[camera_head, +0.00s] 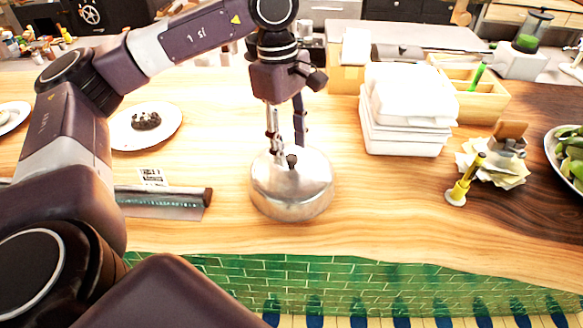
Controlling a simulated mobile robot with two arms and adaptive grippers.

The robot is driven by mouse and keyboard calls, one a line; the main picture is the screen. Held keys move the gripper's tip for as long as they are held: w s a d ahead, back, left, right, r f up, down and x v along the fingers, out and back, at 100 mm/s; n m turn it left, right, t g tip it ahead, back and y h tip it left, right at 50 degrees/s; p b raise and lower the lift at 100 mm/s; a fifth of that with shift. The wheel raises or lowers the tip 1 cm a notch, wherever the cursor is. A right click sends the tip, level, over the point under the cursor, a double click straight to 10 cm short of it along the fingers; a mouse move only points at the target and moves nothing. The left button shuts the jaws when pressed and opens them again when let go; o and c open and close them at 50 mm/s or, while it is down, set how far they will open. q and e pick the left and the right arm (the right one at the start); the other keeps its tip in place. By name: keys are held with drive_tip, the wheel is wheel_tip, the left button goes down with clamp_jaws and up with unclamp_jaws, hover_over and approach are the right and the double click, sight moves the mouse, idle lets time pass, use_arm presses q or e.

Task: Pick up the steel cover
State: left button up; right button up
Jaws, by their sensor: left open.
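The steel cover (293,192) is a shiny silver dome with a small dark knob on top. It stands on the wooden counter (370,215) near its front edge, in the middle of the view. My left gripper (287,145) points down right over the dome, with its two fingers apart. The fingertips are close to the dome's top and the dark knob. I cannot tell whether they touch it. What is under the cover is hidden. My right gripper is not in view.
A plate with dark food (125,138) and a dark-handled tool (165,197) lie to the left. Stacked white containers (405,140), a wooden box (480,100), a yellow stand (458,190) and a bowl of green items (570,150) are to the right. Counter directly right of the cover is clear.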

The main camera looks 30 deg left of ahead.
sight(291, 173)
use_arm(q)
drive_tip(key=shift+d+f, duration=0.1)
drive_tip(key=shift+f, duration=1.15)
drive_tip(key=shift+r, duration=0.1)
clamp_jaws()
